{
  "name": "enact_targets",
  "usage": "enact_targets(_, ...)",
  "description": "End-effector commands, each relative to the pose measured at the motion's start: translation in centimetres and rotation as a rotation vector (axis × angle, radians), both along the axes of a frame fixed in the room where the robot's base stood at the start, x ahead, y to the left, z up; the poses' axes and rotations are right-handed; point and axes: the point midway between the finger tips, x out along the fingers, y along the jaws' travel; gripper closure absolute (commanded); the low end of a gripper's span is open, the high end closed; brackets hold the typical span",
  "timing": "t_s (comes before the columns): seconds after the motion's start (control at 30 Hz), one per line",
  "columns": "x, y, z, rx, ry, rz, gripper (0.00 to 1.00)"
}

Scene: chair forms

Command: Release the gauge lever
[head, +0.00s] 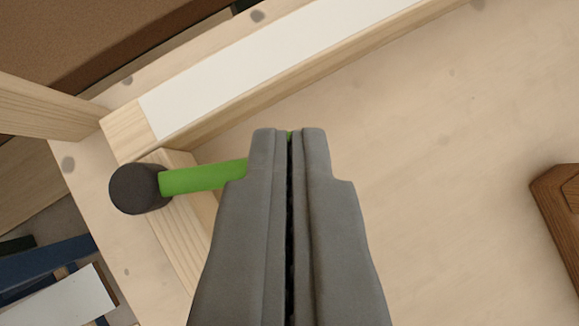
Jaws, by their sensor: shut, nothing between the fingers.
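The gauge lever is a green bar (203,179) with a dark grey round knob or pivot (138,188) at its left end. It lies at the left of the head view, by the corner of a light wooden frame. My gripper (289,134) is shut and empty, with its two grey fingers side by side. I cannot tell whether the fingers touch the bar.
A wooden rail with a white strip (260,62) runs from the corner to the upper right. A brown wooden block (560,225) is at the right edge. Blue and white parts (60,285) are at lower left.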

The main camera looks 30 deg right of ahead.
Motion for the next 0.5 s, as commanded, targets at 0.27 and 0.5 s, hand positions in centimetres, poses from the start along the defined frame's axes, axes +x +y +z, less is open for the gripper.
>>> enact_targets(0.27, 1.9, -1.1, -2.7, -0.001, 0.000, -0.001, 1.00)
enact_targets(0.5, 2.4, -1.3, -3.3, 0.000, 0.000, 0.000, 1.00)
